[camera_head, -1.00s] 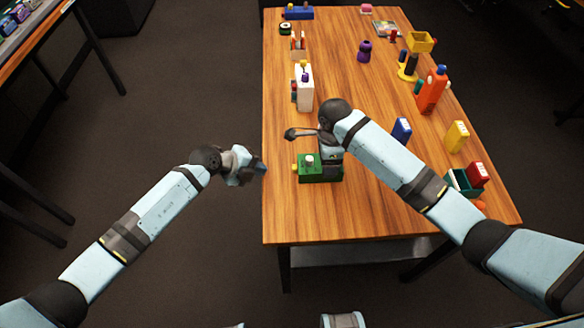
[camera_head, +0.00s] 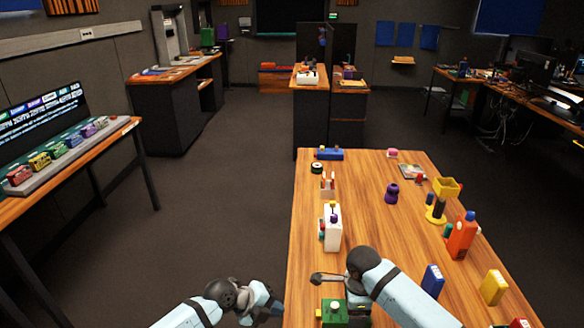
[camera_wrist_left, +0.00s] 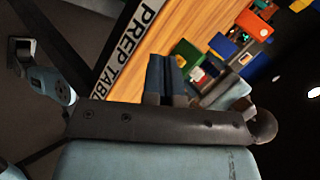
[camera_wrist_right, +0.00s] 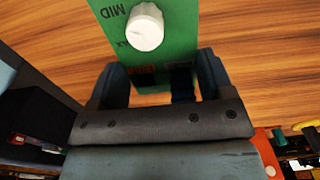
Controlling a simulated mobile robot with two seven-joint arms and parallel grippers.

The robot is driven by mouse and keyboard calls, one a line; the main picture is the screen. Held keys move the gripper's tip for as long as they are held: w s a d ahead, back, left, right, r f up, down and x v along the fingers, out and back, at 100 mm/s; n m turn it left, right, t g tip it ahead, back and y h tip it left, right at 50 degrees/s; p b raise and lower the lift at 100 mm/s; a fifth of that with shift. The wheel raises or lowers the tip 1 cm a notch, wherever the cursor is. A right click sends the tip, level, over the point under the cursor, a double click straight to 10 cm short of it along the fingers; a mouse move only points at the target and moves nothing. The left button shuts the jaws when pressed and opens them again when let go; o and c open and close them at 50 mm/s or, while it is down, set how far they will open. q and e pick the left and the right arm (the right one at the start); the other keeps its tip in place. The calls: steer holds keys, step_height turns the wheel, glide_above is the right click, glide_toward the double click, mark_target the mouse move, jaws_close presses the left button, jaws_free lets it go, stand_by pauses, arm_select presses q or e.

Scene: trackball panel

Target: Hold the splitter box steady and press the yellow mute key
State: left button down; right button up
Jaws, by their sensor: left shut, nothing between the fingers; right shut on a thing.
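The green splitter box (camera_head: 334,316) stands near the left edge of the wooden table, cut by the bottom of the head view. It has a white knob (camera_wrist_right: 144,27) on top and a small yellow key (camera_head: 319,313) on its left side. My right gripper (camera_wrist_right: 158,82) is shut on the box, its fingers either side of the end. My left gripper (camera_head: 275,304) is shut and empty, left of the box and apart from it, near the table edge. The left wrist view shows its closed fingers (camera_wrist_left: 165,78) and the green box (camera_wrist_left: 188,54) beyond.
On the table (camera_head: 360,190) are a white box (camera_head: 332,232) with coloured knobs behind the green one, an orange bottle (camera_head: 461,238), a blue block (camera_head: 432,281), a yellow block (camera_head: 493,287) and a purple object (camera_head: 392,194). Bare wood lies in the middle.

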arm_select(q)
steer(key=d+r+v, duration=0.1)
steer(key=v, duration=0.7)
steer(key=shift+w+r, duration=0.15)
steer(key=shift+w, duration=0.05)
stand_by(0.4)
arm_select(e)
steer(key=o, duration=1)
step_height(320, 180, up, 12)
arm_select(q)
steer(key=shift+r, duration=0.15)
arm_select(e)
steer(key=shift+r, duration=0.15)
arm_select(q)
step_height(320, 180, up, 10)
steer(key=p, duration=1)
arm_select(e)
steer(key=shift+r, duration=2.9)
arm_select(q)
steer(key=shift+r, duration=0.1)
